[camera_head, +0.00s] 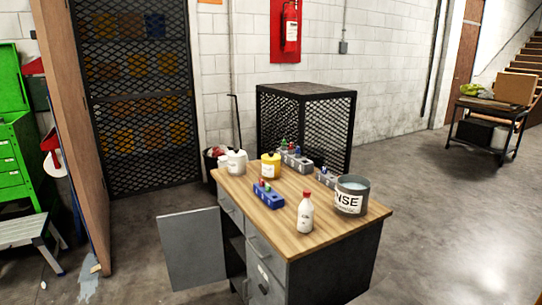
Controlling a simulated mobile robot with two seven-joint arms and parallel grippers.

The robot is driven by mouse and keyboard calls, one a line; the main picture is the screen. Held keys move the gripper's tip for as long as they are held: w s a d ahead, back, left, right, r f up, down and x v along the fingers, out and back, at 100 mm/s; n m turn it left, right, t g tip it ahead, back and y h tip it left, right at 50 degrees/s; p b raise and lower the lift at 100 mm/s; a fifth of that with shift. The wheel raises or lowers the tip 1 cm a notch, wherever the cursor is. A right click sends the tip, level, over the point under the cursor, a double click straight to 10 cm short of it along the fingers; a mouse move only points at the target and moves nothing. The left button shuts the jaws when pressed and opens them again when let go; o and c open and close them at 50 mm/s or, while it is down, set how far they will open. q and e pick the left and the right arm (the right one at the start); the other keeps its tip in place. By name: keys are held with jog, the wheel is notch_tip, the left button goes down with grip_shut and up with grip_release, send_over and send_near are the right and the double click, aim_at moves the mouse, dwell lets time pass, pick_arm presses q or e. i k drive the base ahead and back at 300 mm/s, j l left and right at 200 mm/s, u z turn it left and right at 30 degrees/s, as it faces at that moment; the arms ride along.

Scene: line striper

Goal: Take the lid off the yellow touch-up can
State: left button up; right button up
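A small yellow can (271,167) with a pale label stands upright near the back left of the wooden tabletop (285,226). Its top looks covered, but the lid is too small to make out clearly. Neither of my grippers is in view, and nothing is touching the can.
Around the can stand a white container (236,162), a blue holder (268,196), a grey holder (297,162), a white red-capped bottle (305,214) and a grey bucket (351,197). The cabinet door (191,250) hangs open at left. A black mesh cage (306,120) stands behind.

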aim_at(270, 171)
jog(key=i+j+z, duration=0.1)
jog(key=i+j, duration=0.75)
jog(key=j, duration=0.15)
jog(key=i+j+z, duration=0.15)
jog(key=i+j, duration=0.3)
jog(key=j, duration=0.1)
